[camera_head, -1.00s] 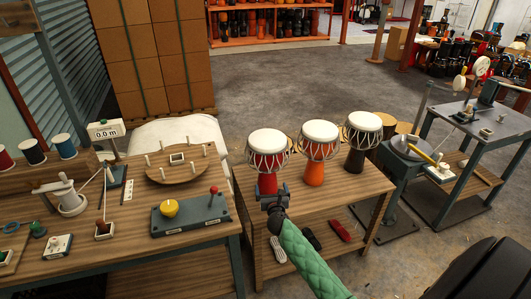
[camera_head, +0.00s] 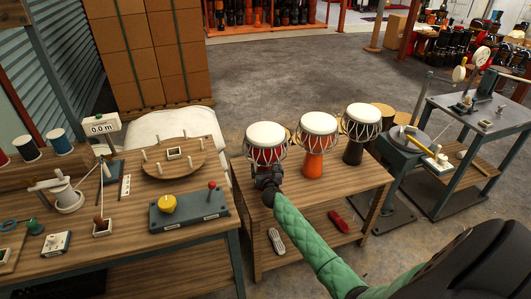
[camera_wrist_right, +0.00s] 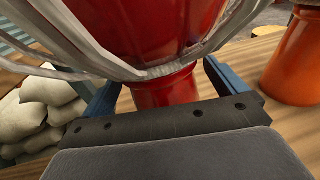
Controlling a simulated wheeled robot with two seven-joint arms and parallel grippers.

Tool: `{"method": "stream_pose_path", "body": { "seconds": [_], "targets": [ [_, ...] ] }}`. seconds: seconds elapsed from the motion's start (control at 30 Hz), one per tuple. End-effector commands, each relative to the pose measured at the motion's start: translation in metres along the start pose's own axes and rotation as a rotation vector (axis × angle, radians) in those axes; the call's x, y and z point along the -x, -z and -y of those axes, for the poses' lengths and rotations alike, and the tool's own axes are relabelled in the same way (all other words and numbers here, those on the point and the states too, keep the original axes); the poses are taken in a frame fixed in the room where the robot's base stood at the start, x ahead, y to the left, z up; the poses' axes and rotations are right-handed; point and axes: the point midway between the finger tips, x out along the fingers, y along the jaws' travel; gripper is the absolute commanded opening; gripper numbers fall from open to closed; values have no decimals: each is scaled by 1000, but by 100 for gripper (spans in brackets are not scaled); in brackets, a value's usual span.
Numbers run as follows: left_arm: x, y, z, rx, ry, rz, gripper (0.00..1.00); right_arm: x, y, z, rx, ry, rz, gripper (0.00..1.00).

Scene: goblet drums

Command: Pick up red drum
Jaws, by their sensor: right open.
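The red drum (camera_head: 266,146) is the leftmost of three goblet drums on the wooden table (camera_head: 315,201). It stands upright with a white head and pale ropes. My right gripper (camera_head: 268,177) is in front of its lower part and hides most of its base. In the right wrist view the red drum (camera_wrist_right: 165,88) fills the middle, with the open fingers of my right gripper (camera_wrist_right: 165,82) on either side of its narrow red stem. I cannot tell whether they touch it. My left gripper is out of view.
An orange drum (camera_head: 315,148) and a black drum (camera_head: 355,143) stand to the right of the red one. A workbench with a round peg board (camera_head: 174,160) and a grey control box (camera_head: 189,212) is on the left.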

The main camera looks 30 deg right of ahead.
Motion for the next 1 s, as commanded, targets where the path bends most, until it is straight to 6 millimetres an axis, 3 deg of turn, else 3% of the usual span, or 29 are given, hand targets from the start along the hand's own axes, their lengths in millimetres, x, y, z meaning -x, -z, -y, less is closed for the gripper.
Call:
{"method": "stream_pose_path", "body": {
  "seconds": [0.27,0.7,1.0],
  "targets": [
    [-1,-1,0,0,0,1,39,-2,0,0,0,0,0,97],
    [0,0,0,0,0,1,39,-2,0,0,0,0,0,12],
    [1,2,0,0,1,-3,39,-2,-6,0,-2,0,3,12]
  ]
}}
